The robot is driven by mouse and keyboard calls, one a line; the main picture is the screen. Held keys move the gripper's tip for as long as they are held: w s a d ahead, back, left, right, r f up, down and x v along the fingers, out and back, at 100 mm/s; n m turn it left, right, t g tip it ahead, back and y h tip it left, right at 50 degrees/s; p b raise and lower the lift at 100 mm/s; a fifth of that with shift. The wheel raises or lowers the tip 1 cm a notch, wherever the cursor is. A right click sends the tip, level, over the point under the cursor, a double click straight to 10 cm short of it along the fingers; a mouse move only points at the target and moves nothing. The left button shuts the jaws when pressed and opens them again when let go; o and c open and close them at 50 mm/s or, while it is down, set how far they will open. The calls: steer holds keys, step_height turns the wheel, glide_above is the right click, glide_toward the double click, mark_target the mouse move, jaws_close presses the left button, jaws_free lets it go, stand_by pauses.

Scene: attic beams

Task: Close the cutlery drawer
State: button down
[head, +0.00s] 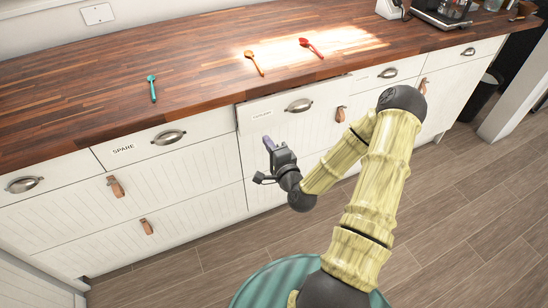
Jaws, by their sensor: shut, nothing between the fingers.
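The cutlery drawer (280,118) is in the middle of the white cabinet row. It has a small label, hard to read but apparently "cutlery", and a metal cup handle (299,106). Its front stands a little forward of the neighbouring fronts, so it looks slightly open. Its inside is hidden. My gripper (268,144) is shut and empty. It is in front of the cabinet, below and left of the handle in the picture. I cannot tell whether it touches the front.
A drawer labelled SPARE (190,132) is to the left, flush. The wooden countertop (200,70) holds a teal spoon (152,88), an orange spoon (254,63) and a red spoon (311,48). A dark bin (485,96) stands at right. The wooden floor (470,210) at right is clear.

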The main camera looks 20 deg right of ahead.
mark_target(254, 121)
steer(key=w, duration=0.8)
steer(key=shift+w+a, duration=0.1)
steer(key=shift+w, duration=0.2)
steer(key=shift+a, duration=0.1)
